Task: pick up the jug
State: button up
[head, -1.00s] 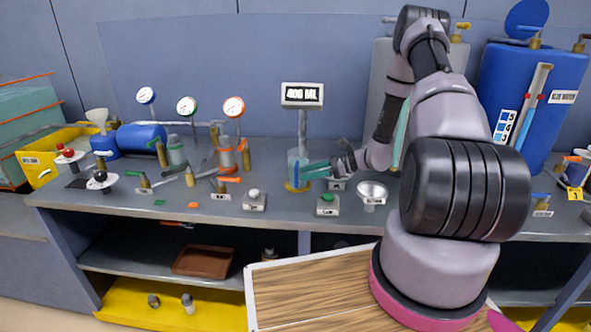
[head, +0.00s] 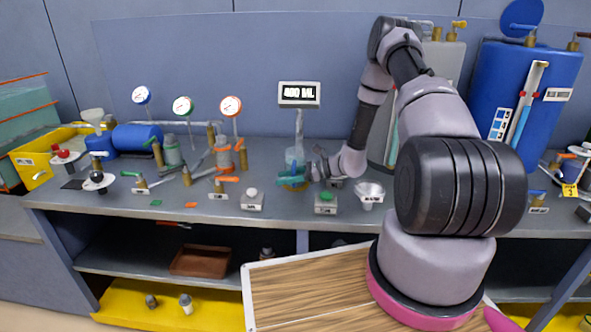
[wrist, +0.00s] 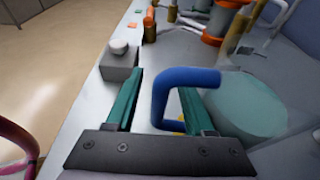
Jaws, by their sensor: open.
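The jug (head: 295,158) is a clear vessel standing on the bench below the display that reads 400 ML, on a yellowish base. In the wrist view its blue handle (wrist: 188,77) is a square loop, with the round pale-teal jug body (wrist: 245,105) to the right. My gripper (wrist: 162,95) has two green fingers, open, with the handle's grip bar between them and not visibly clamped. In the head view my gripper (head: 293,176) is at the jug's front and hides part of it and its handle.
A grey box with a white button (wrist: 118,60) stands close beyond my left finger. A green-button box (head: 326,203) and a funnel (head: 369,191) stand right of the jug. Valves and gauges (head: 183,106) fill the bench's left side.

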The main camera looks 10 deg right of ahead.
grip_shut()
dwell(1.3)
